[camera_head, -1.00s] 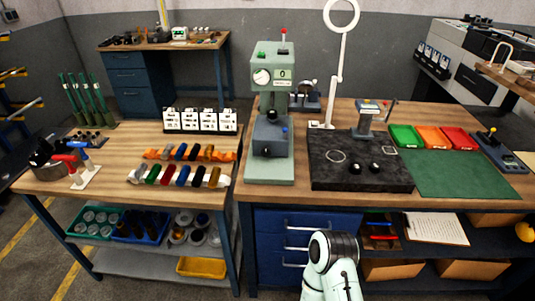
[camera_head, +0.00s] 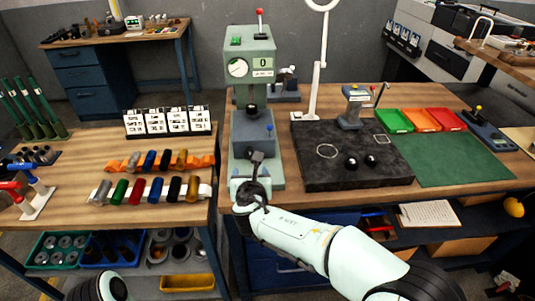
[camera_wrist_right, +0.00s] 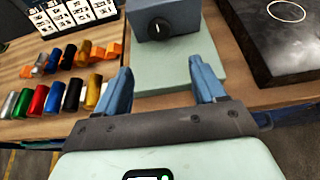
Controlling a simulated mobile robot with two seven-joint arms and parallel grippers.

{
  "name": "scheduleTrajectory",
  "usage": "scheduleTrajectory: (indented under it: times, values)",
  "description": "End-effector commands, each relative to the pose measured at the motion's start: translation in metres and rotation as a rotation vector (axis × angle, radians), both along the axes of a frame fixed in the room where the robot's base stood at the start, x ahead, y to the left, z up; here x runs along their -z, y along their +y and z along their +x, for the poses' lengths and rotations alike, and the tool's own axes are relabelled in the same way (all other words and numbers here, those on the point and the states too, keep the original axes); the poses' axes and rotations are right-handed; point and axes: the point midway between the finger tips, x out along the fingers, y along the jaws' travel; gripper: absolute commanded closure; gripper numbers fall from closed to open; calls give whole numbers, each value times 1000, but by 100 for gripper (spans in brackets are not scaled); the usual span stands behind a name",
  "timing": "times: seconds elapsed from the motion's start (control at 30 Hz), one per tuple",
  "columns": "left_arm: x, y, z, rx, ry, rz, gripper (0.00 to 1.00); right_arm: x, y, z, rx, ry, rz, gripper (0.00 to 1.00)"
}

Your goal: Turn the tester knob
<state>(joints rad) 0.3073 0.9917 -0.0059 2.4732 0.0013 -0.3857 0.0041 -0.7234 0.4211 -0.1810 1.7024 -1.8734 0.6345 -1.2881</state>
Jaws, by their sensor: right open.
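The tester (camera_head: 250,60) is a pale green upright machine with a dial, a small display reading 0 and a red-tipped lever. Its blue-grey block (camera_head: 246,133) stands on the pale green base. The black tester knob (camera_wrist_right: 160,28) shows on the front of this block in the right wrist view; in the head view my gripper's area hides it or makes it hard to pick out. My right gripper (camera_head: 257,160) is in front of the block. In the right wrist view it (camera_wrist_right: 164,82) is open and empty, its blue fingers over the base, apart from the knob. My left gripper is out of view.
A dark stone plate (camera_head: 345,172) lies right of the tester, with a ring lamp stand (camera_head: 317,90) behind it. Coloured trays (camera_head: 420,119) and a green mat (camera_head: 455,160) lie further right. Coloured cylinders (camera_head: 154,188) fill racks on the left bench.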

Motion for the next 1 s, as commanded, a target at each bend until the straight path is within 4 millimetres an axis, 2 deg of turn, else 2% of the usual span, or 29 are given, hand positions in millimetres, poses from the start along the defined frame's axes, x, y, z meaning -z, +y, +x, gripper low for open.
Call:
scheduleTrajectory:
  times: [0.1,0.27,0.5,0.7,1.0]
  values:
    - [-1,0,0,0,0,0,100,-7,1,6,-8,-24,-24,30]
    - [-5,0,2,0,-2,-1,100,3,1,27,-6,-21,-23,30]
    - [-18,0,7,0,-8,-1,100,23,1,75,-6,-19,-22,30]
    - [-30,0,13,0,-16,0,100,35,1,108,-6,-20,-20,30]
    - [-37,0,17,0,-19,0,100,44,1,124,-8,-19,-18,30]
